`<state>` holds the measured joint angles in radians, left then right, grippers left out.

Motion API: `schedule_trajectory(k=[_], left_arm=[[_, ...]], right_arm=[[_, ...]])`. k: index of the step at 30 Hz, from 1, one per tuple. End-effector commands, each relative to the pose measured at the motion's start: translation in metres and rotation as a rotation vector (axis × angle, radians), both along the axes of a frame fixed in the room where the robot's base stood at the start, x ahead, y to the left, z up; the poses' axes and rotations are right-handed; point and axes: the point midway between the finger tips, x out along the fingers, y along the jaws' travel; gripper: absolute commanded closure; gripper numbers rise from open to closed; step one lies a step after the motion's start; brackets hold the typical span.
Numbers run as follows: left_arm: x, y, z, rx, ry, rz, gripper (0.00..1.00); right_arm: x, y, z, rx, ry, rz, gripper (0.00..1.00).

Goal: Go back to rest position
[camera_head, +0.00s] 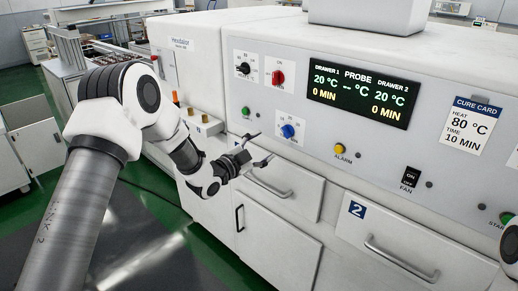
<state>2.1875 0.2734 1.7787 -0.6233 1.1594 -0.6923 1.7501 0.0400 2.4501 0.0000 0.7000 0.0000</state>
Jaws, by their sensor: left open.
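My left gripper (262,149) is open and empty. Its dark fingers are spread in front of the white machine's face, just above and left of the upper-left drawer's handle (270,185). Whether a finger touches the machine, I cannot tell. My left arm comes in from the left and bends at a white elbow. A white and black rounded part, probably of my right arm, shows at the right edge; my right gripper is out of the frame.
The white machine (200,70) fills the right side. Its display (358,90) reads 20 °C and 0 MIN for both drawers. Drawer 2 (440,250) appears shut, as does the upper-left drawer. Knobs and a cure card (470,126) are on the panel. Green and dark floor (150,240) is open at lower left.

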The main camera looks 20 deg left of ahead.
Motion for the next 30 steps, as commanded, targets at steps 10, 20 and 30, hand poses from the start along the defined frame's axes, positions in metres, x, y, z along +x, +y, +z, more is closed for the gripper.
schedule_trajectory(k=[10, 20, 30], left_arm=[[-0.014, 0.004, 0.000, 0.001, -0.001, -0.001, 0.31], [-0.017, 0.002, -0.021, 0.003, 0.032, -0.006, 0.31], [-0.151, -0.050, -0.242, -0.030, 0.621, 0.022, 0.31]], right_arm=[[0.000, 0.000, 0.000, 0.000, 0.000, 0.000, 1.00], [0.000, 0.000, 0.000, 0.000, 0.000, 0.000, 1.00], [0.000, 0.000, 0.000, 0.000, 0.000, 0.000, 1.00]])
